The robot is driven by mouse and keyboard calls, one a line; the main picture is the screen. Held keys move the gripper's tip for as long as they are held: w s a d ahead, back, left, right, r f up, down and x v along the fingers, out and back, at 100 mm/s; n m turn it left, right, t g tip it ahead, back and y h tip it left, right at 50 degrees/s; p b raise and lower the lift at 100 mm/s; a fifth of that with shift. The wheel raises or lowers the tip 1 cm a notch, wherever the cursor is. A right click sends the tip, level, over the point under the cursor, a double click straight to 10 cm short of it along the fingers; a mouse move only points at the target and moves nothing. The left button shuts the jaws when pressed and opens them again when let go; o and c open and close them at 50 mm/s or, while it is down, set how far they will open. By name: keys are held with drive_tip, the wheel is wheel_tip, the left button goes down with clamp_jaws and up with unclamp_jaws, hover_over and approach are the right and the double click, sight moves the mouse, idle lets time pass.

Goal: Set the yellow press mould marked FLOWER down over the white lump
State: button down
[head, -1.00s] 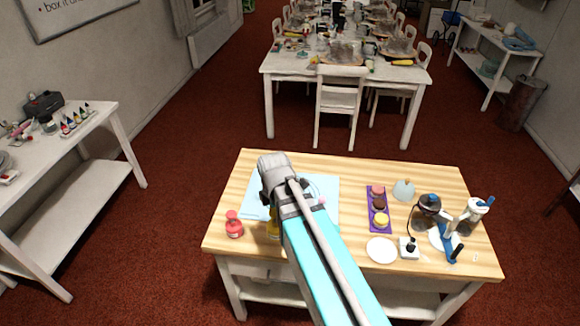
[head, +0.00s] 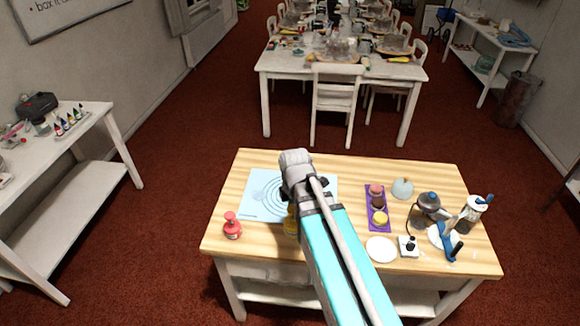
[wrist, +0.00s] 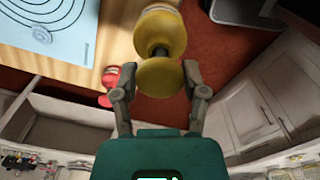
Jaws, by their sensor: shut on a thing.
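The yellow press mould (wrist: 162,72) is held between the two fingers of my gripper (wrist: 159,68) in the wrist view. Its round knob faces the camera and its wider end points away; no FLOWER marking is readable. In the head view only a sliver of the mould (head: 290,222) shows beside my arm, near the front of the wooden table. A small whitish lump (wrist: 42,34) sits on the pale blue mat (wrist: 78,50), at upper left in the wrist view, apart from the mould. I cannot make out the lump in the head view, where my arm covers part of the mat (head: 248,207).
A red press mould (head: 232,226) stands left of my arm at the table's front. Right of my arm are a purple tray (head: 372,217) with round pieces, a white plate (head: 381,249), a pale dome (head: 402,188) and jars. The mat's left part is clear.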

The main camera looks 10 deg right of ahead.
drive_tip(key=shift+w+a, duration=0.1)
drive_tip(key=shift+w, duration=0.2)
drive_tip(key=w+d+f+b, duration=0.2)
drive_tip(key=w, duration=1)
drive_tip(key=w+d+f+b, duration=0.2)
drive_tip(key=w, duration=1)
drive_tip(key=shift+f+n, duration=0.25)
drive_tip(key=shift+n, duration=0.05)
drive_tip(key=shift+f+b, duration=0.2)
drive_tip(key=shift+b, duration=0.2)
drive_tip(key=shift+f+b, duration=1.55)
drive_tip(key=shift+b, duration=0.05)
drive_tip(key=shift+f+b, duration=1.85)
drive_tip(key=shift+f, duration=0.05)
drive_tip(key=shift+c, duration=0.2)
unclamp_jaws()
drive_tip(key=shift+o, duration=0.2)
drive_tip(key=shift+s, duration=0.1)
drive_tip(key=shift+r, duration=0.15)
